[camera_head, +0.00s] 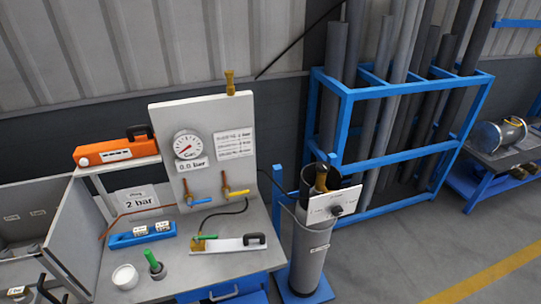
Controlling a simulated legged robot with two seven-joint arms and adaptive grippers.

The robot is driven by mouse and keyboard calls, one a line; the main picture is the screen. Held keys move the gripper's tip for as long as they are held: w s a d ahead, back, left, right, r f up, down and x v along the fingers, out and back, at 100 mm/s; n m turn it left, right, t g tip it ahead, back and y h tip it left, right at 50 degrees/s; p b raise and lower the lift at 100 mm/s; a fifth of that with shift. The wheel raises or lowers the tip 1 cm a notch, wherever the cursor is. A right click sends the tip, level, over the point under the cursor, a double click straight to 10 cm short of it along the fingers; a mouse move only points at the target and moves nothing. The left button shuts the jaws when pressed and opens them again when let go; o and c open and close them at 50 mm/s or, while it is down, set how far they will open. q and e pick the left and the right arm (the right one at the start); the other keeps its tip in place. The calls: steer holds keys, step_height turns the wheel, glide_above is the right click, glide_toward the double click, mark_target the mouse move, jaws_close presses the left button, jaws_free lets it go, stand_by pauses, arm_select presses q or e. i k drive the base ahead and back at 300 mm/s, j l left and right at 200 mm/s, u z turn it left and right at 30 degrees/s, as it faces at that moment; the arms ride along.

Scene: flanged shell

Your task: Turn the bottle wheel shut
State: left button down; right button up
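The grey bottle (309,258) stands upright on a blue base, just right of the workbench. A brass valve (321,178) rises at its top. A white plate (322,206) with small print is fixed at its upper front. A small black knob-like wheel (336,210) sits on this plate; whether it is open or shut cannot be told. The gauge (186,145) on the upright panel has a label reading 0.0 bar. Neither of my grippers can be made out in this view, and nothing is seen touching the bottle.
An orange case (116,150) sits on a shelf. A blue pipe rack (400,89) stands behind the bottle.

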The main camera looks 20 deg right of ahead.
mark_target(322, 167)
steer(key=l+z, duration=0.1)
steer(key=l, duration=0.6)
steer(key=l+z, duration=0.1)
steer(key=l, duration=0.6)
steer(key=i+l, duration=0.15)
steer(key=l, duration=0.5)
steer(key=z, duration=0.05)
